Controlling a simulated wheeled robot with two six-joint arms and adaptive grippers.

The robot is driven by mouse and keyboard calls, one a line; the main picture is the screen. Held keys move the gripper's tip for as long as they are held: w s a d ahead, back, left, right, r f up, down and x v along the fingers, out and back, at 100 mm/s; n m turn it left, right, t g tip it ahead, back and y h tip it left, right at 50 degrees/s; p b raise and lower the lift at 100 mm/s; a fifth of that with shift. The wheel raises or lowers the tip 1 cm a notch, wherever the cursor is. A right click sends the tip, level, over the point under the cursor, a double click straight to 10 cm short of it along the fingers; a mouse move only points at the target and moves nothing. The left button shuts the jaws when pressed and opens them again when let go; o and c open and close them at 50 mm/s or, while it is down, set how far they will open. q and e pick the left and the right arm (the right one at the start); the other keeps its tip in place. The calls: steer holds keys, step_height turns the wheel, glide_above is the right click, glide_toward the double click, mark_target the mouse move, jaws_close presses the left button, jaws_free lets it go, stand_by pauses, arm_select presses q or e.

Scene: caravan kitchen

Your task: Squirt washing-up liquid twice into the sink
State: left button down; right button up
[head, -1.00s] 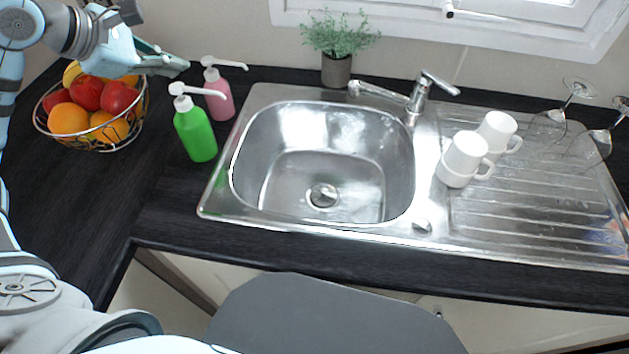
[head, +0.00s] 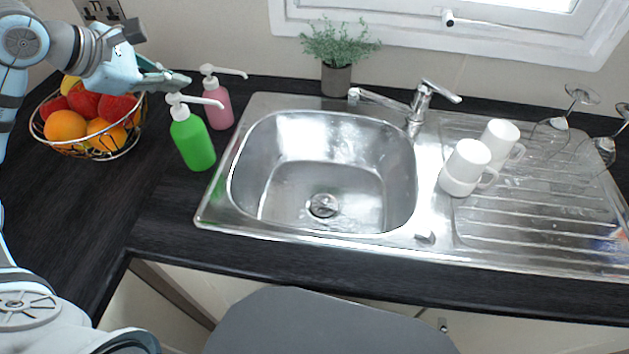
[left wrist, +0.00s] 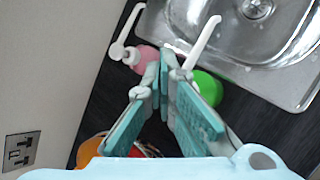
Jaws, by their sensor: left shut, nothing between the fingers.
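A green pump bottle (head: 193,142) with a white pump head stands upright on the dark worktop, left of the steel sink (head: 385,215). Its long white spout points right, and it also shows in the left wrist view (left wrist: 209,88). A pink pump bottle (head: 218,108) stands just behind it. My left gripper (head: 182,82) is shut and empty, level with the pump heads, just left of and behind the green bottle's head. In the left wrist view the fingertips (left wrist: 166,60) overlap the green pump head; contact cannot be told. My right gripper is not in view.
A wire fruit bowl (head: 130,148) stands left, under my left arm. A tap (head: 415,105) and a potted plant (head: 336,80) are behind the sink. White mugs (head: 465,165) and upturned glasses (head: 550,135) stand on the drainer. The front-left worktop is clear.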

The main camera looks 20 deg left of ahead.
mark_target(176, 95)
arm_select(q)
steer(key=shift+f, duration=0.1)
stand_by(0.4)
steer(key=shift+f+b, duration=0.4)
steer(key=shift+b, duration=0.1)
steer(key=shift+r, duration=0.1)
steer(key=shift+r+p, duration=0.35)
steer(key=shift+p, duration=0.2)
step_height(176, 95, up, 6)
steer(key=p, duration=0.6)
steer(key=shift+r, duration=0.2)
steer(key=shift+f, duration=0.15)
